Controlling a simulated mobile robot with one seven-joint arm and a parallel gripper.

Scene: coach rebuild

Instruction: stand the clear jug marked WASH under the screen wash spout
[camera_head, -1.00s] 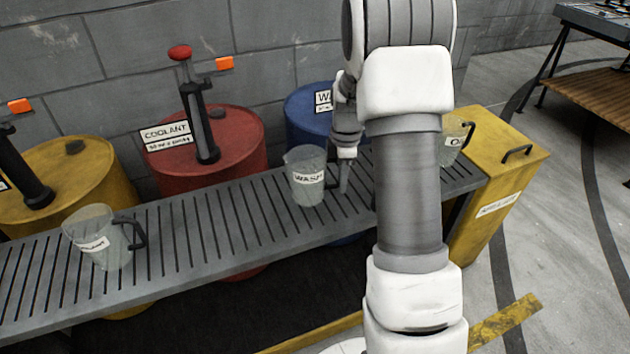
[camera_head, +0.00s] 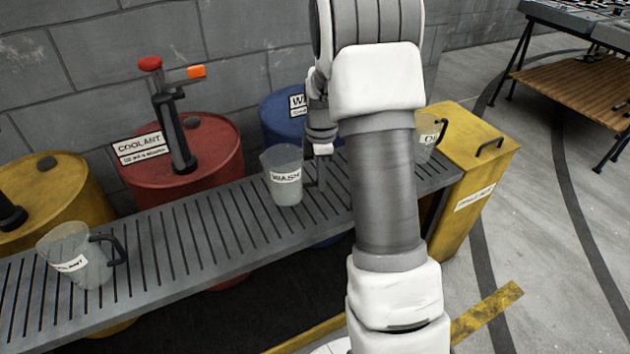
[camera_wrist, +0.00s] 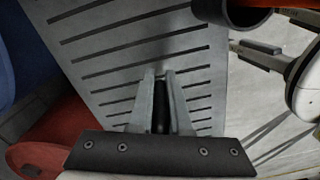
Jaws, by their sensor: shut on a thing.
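The clear jug marked WASH (camera_head: 282,185) is upright at the slatted bench (camera_head: 215,235), in front of the gap between the red and blue drums. I cannot tell whether its base touches the slats. My gripper (camera_head: 319,182) is at its right side, where the handle is. In the wrist view my gripper (camera_wrist: 160,76) is shut on a dark piece, seemingly the handle; the jug's body is not clear there. The blue drum (camera_head: 275,125), with a partly covered label starting "WA", stands behind the bench. My arm hides any spout on it.
A second clear jug (camera_head: 85,270) stands at the bench's left; another (camera_head: 424,150) is at the right end, partly behind my arm. A yellow bin (camera_head: 480,150) stands at the right end.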

